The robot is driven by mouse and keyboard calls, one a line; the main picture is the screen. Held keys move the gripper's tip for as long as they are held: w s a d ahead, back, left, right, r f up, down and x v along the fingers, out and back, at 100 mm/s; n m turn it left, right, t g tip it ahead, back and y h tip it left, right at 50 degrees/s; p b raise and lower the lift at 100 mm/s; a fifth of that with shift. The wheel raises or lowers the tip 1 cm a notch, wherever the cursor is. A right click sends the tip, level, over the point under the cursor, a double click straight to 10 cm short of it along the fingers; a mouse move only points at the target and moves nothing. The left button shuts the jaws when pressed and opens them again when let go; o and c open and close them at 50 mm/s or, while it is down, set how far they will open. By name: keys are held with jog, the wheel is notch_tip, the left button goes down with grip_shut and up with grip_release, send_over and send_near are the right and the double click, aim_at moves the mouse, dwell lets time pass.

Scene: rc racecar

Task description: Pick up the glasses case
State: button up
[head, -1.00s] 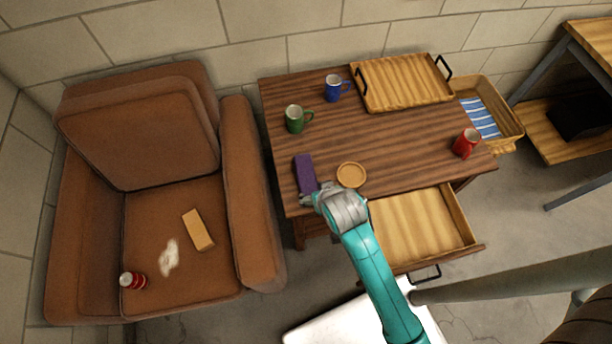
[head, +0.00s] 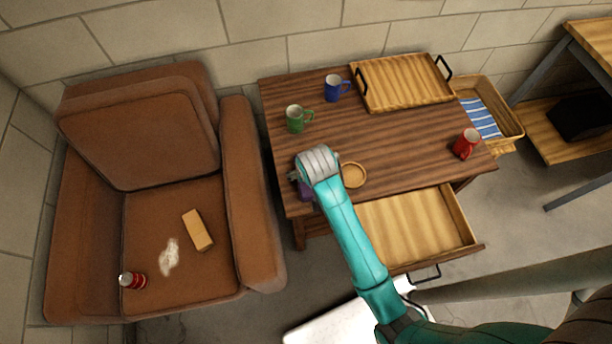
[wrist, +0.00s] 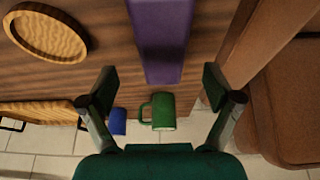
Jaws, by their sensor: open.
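The glasses case is the purple box on the wooden table (head: 400,150). In the head view the case (head: 305,192) is mostly hidden under my gripper (head: 297,176), with a small purple part showing. In the wrist view the whole width of the case (wrist: 161,40) shows at the top middle, its upper end cut off by the frame. My open gripper (wrist: 160,85) has one finger to each side of the case's line, with nothing between the tips but the case's near end. I cannot tell its exact height above the case.
A round wooden dish (head: 353,175) lies close right of my gripper. A green mug (head: 297,119), a blue mug (head: 335,88), a red mug (head: 466,143) and a tray (head: 405,82) stand on the table. An open drawer (head: 420,225) juts out in front. The armchair (head: 250,200) is at left.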

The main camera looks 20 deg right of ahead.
jog(key=x, duration=0.5)
jog(key=shift+a, duration=0.1)
jog(key=c, duration=1.3)
